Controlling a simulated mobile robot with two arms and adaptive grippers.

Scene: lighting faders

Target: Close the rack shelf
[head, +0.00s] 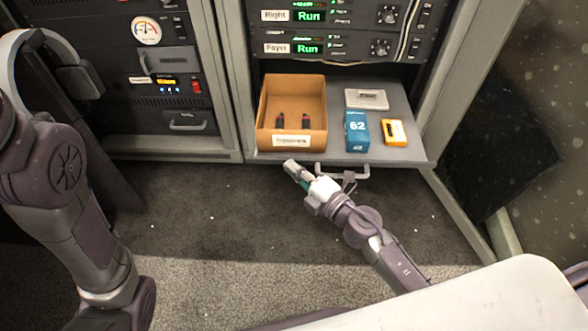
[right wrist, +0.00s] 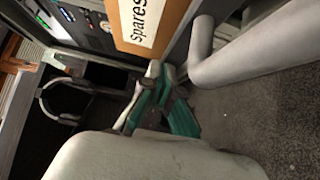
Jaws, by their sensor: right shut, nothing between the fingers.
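The rack shelf (head: 395,104) is a grey tray pulled out of the right-hand rack, with items on it. Its front handle (head: 342,171) is a pale bar under the front edge; a large grey bar in the right wrist view (right wrist: 260,50) looks like this handle. My right gripper (head: 291,167) is shut and empty, just in front of the shelf's front edge and left of the handle. It also shows in the right wrist view (right wrist: 155,72), its green-sided fingers near the box; I cannot tell whether it touches the shelf. My left gripper is out of view; only its arm shows.
On the shelf are an open cardboard box (head: 291,141) labelled Spares, a blue box (head: 356,131) marked 62, a yellow device (head: 394,133) and a grey case (head: 366,98). Rack units with green displays (head: 308,48) sit above. Carpet (head: 205,220) in front is clear.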

